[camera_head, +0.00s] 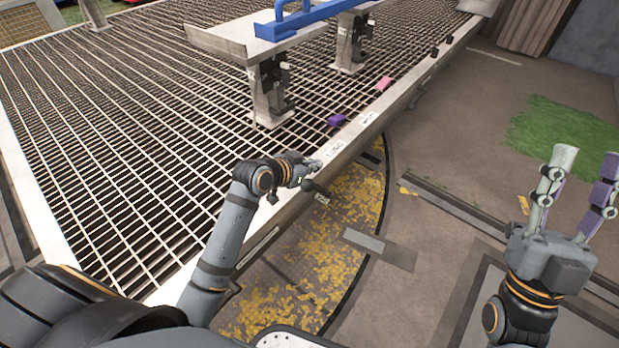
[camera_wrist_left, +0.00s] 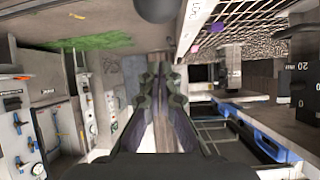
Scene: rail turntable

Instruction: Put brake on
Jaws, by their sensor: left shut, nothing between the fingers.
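My left gripper (camera_head: 313,166) is at the rail side of the grated platform, just above a dark round knob (camera_head: 308,186) at its edge. In the left wrist view the two fingers (camera_wrist_left: 158,72) lie together, shut and empty. A dark ball (camera_wrist_left: 156,8) shows at the top of that view, beyond the fingertips and apart from them. It looks like the same knob, perhaps the brake handle; its lever is mostly hidden. My right gripper (camera_head: 580,180) is open and empty, pointing up at the far right.
A blue bar (camera_head: 310,18) tops a metal bench (camera_head: 220,42) on the grating (camera_head: 110,130). Purple (camera_head: 336,120) and pink (camera_head: 384,83) blocks lie near the platform's pale edge rail (camera_head: 345,135). Yellow leaves (camera_head: 340,225) cover the pit below. Open floor lies to the right.

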